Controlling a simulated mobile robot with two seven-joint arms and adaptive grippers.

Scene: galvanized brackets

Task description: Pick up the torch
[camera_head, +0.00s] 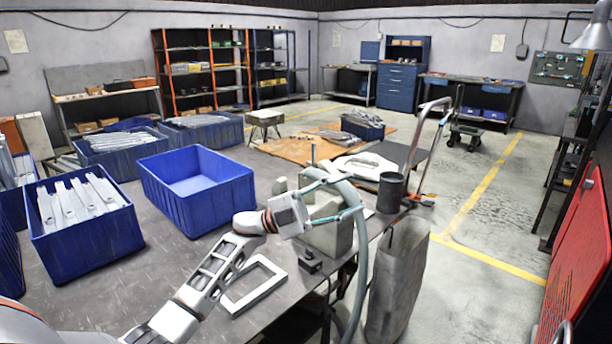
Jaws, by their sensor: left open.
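A thick grey hose (361,262) rises past the table's right edge and arches over to a pale head beside my left gripper. It looks like the torch's cable, but the torch itself is hard to make out behind my gripper. My left gripper (342,194) has its teal fingers apart and pointing right, at the top of the hose's arch. From this angle I cannot tell whether the hose lies between the fingers or behind them. A grey block (328,238) stands on the table just below the gripper. My right gripper is out of view.
An empty blue bin (212,208) and a bin of metal brackets (72,222) stand left on the dark table (160,268). A pale rectangular frame (236,302) and a small black box (310,262) lie nearby. A dark cup (391,190) stands at the right.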

